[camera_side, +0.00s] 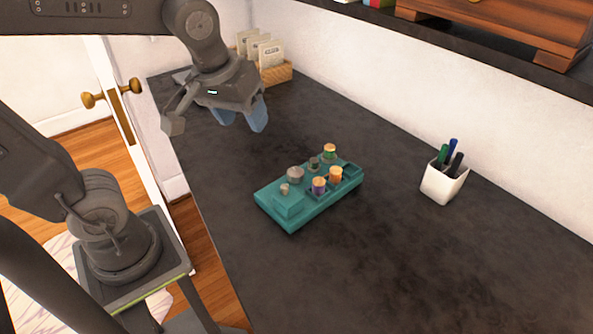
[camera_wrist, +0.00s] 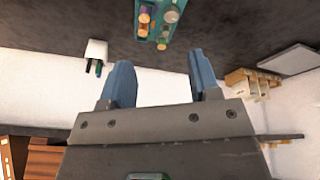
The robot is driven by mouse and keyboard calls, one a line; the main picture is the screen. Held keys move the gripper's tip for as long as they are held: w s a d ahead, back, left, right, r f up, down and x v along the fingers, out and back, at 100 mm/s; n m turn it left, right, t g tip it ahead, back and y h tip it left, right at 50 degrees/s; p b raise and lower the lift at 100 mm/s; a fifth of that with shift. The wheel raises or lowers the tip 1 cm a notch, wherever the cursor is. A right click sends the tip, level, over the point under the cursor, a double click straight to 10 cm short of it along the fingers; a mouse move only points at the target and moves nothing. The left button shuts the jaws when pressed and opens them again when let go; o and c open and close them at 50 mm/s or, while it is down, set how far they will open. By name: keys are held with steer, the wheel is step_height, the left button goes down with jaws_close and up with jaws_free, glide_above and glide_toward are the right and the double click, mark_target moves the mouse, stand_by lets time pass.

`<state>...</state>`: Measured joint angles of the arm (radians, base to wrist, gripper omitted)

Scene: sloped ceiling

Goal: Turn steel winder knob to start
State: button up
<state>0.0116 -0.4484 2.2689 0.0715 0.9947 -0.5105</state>
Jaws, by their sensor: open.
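A teal box (camera_side: 302,212) lies on the dark counter in the side view, with several small knobs and spools on top. A grey metal knob (camera_side: 295,174) stands on it, and a smaller steel-coloured knob (camera_side: 284,189) sits on a raised block at its near left end. I cannot tell which is the winder knob. My gripper (camera_side: 241,118) is open and empty, above the counter, up and left of the box and apart from it. In the wrist view the blue fingers of my gripper (camera_wrist: 162,82) are spread, and the teal box (camera_wrist: 158,27) shows at the top edge, partly cut off.
A white cup with pens (camera_side: 443,184) stands right of the box. A wooden holder with cards (camera_side: 272,70) is at the back. A dark shelf (camera_side: 480,50) runs along the wall. The counter around the box is clear.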

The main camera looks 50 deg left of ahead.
steer(key=w+a+f+n+g+y, duration=0.1)
steer(key=w+f+n+g, duration=0.25)
steer(key=w+n, duration=0.6)
steer(key=n+g+y, duration=0.2)
steer(key=n+g, duration=0.1)
steer(key=n, duration=0.7)
glide_toward(296, 171)
steer(key=x, duration=0.9)
steer(key=shift+f, duration=0.4)
steer(key=c, duration=0.6)
